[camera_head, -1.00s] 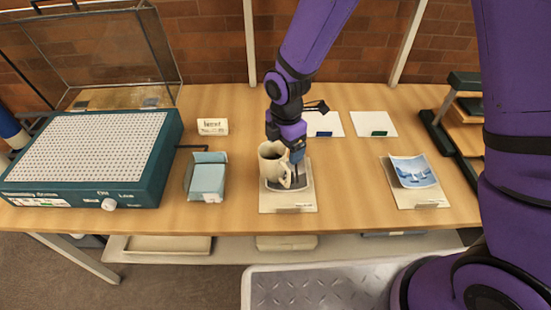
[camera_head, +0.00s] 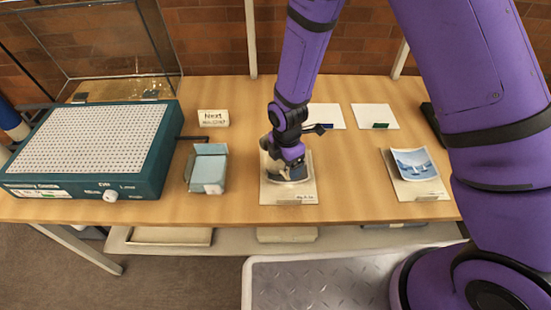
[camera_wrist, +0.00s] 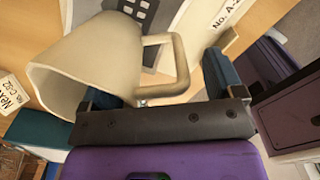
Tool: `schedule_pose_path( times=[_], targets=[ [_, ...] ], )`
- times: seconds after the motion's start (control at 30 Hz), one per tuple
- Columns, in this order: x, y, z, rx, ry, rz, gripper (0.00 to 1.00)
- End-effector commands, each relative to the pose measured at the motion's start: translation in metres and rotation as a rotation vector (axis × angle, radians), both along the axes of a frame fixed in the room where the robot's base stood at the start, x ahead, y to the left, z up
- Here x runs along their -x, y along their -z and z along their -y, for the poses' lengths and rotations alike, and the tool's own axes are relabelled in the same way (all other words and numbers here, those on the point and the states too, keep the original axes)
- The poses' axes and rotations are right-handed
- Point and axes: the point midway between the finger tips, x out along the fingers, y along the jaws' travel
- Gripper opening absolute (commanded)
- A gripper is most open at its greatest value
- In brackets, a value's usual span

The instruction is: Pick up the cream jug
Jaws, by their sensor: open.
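The cream jug (camera_wrist: 92,62) fills the left of the wrist view, its wide mouth facing the lower left. Its looped handle (camera_wrist: 178,65) points right and lies between the fingers of my open gripper (camera_wrist: 155,78). I cannot tell whether a finger touches the jug. In the head view my gripper (camera_head: 289,171) is low over a pale mat (camera_head: 292,195) and hides nearly all of the jug.
A teal box with a perforated top (camera_head: 95,140) stands at the left. A light-blue box (camera_head: 208,170) sits left of the mat, with a "Next" card (camera_head: 213,118) behind. A blue picture (camera_head: 413,164) lies on a card at the right.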

Motion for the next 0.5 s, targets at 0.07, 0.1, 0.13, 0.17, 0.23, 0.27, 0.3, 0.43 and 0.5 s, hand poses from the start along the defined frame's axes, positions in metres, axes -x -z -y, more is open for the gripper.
schedule_pose_path(
  times=[0.07,0.1,0.13,0.17,0.23,0.27,0.3,0.43,0.5],
  targets=[
    [-0.0001,0.0037,0.0,0.0,0.0,0.0,0.87],
    [-0.0002,0.0044,0.0,-0.001,0.0,0.001,0.87],
    [-0.0002,0.0047,0.0,-0.001,0.0,0.001,0.87],
    [-0.0002,0.0047,0.0,-0.001,0.0,0.001,0.87],
    [-0.0002,0.0046,0.0,-0.001,0.0,0.001,0.87],
    [-0.0002,0.0045,0.0,-0.001,0.0,0.001,0.87],
    [-0.0001,0.0045,-0.0001,-0.001,0.0,0.001,0.87],
    [-0.0001,0.0044,-0.0001,-0.001,0.0,0.001,0.57],
    [0.0001,0.0044,-0.0001,-0.001,0.0,0.001,0.41]
  ],
)
